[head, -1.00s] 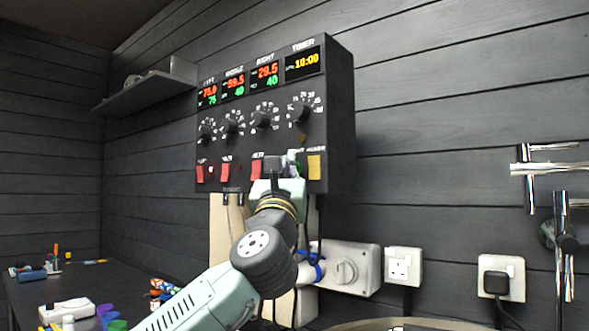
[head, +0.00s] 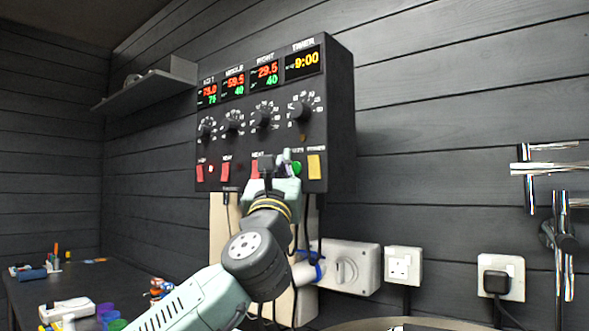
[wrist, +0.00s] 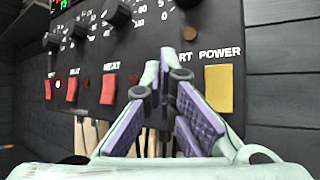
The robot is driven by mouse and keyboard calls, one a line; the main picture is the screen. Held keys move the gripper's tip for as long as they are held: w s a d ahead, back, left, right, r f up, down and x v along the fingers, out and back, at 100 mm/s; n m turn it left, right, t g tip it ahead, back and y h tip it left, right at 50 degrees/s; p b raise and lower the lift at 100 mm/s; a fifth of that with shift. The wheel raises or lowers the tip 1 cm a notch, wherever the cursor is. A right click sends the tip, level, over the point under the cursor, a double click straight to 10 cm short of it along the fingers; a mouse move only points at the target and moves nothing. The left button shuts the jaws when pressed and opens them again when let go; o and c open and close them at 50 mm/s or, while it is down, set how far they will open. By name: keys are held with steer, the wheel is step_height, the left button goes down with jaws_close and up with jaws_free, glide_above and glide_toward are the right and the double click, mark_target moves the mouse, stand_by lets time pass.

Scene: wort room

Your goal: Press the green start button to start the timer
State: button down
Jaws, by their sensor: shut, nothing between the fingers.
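The black control panel (head: 340,120) is on the wall. Its timer display (head: 303,62) reads 9:00 in yellow. The green start button (head: 297,167) shows in the head view just right of my fingertips, left of the yellow power switch (head: 314,167). My gripper (head: 284,158) is shut and empty, its tips in front of the panel's lower row. In the wrist view my gripper (wrist: 165,62) covers the button's place below the partly hidden START label; the yellow power switch (wrist: 218,88) is to its right. I cannot tell whether the tips touch the panel.
Red heat switches (head: 226,171) line the panel's lower row, with black dials (head: 262,118) above. A white isolator box (head: 345,268) and sockets (head: 404,266) are on the wall below. A cluttered bench (head: 40,285) stands at lower left.

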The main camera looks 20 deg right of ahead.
steer(key=s+a, duration=0.1)
steer(key=a, duration=0.1)
steer(key=s+a, duration=0.1)
steer(key=a, duration=0.1)
steer(key=shift+s, duration=0.4)
steer(key=shift+a, duration=0.1)
stand_by(0.7)
